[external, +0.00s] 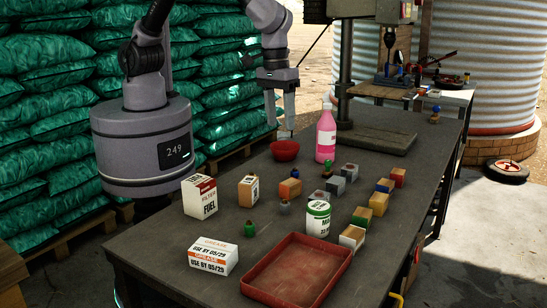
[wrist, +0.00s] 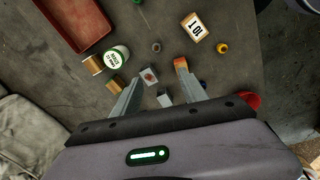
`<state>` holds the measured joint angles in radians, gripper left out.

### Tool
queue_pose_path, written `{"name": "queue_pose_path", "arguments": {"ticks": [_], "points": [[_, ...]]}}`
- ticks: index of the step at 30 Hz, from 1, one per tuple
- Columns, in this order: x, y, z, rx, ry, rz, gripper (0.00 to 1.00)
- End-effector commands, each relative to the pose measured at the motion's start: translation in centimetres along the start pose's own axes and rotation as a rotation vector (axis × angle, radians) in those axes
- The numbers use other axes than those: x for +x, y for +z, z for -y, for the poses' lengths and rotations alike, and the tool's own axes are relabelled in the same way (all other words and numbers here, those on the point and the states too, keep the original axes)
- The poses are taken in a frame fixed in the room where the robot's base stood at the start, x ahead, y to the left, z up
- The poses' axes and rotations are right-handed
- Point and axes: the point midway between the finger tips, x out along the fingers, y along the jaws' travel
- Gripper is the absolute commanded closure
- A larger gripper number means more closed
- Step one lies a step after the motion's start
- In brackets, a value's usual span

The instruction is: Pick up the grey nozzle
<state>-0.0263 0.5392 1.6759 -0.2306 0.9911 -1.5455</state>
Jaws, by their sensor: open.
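The grey nozzle (external: 285,206) appears to be the small, rounded grey piece standing on the dark workbench, between the filter carton and the green-lidded can. In the wrist view what looks like the same grey nozzle (wrist: 157,47) lies just beyond my fingertips, roughly midway between their lines. My gripper (external: 281,119) is open, empty and pointing down above the bench, near the red bowl and away from the nozzle. In the wrist view my gripper (wrist: 159,70) has its two fingers spread, with small blocks showing below and between them.
The can (external: 318,221), filter carton (external: 249,190) and several small blocks (external: 378,204) stand around the nozzle. A red tray (external: 297,271) lies at the front. The red bowl (external: 285,150) and pink bottle (external: 326,135) stand farther back. Bare bench (external: 165,245) shows at the front left.

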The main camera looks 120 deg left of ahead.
Motion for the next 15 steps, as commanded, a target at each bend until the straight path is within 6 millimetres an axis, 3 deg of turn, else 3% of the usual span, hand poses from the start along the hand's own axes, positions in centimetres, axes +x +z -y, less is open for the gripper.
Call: {"name": "queue_pose_path", "arguments": {"ticks": [3,6,15], "points": [[4.2,-0.2,-1.7,-0.216,-0.055,0.03,0.49],[6.4,-0.2,-2.1,-0.297,-0.073,0.037,0.49],[15.4,0.3,-1.4,-0.307,-0.076,0.038,0.49]]}}
